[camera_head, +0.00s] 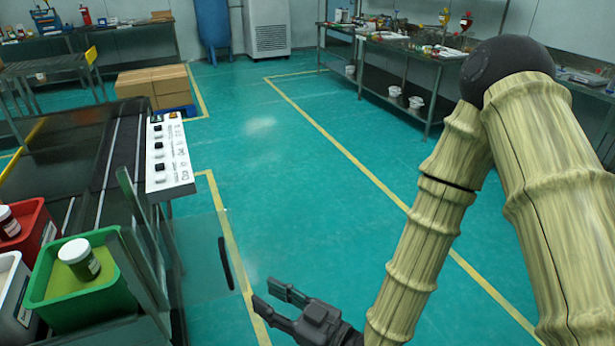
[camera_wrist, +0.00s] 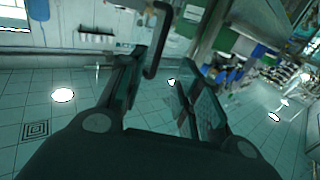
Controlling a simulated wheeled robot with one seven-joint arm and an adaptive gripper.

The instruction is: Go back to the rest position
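My gripper (camera_head: 264,294) is in the lower middle of the head view, held out above the green floor. Its two fingers are apart and nothing is between them. My arm bends at a black elbow joint on the right and comes down to the gripper. In the wrist view my gripper (camera_wrist: 158,72) also shows with its fingers spread and empty; the room looks tilted behind it.
A machine with a white control panel (camera_head: 168,155) stands at left. Beside it are a green bin (camera_head: 115,310) holding a lidded jar (camera_head: 79,259) and a red bin (camera_head: 40,222). Cardboard boxes (camera_head: 153,84) and a metal bench (camera_head: 385,78) stand farther back. The middle floor is clear.

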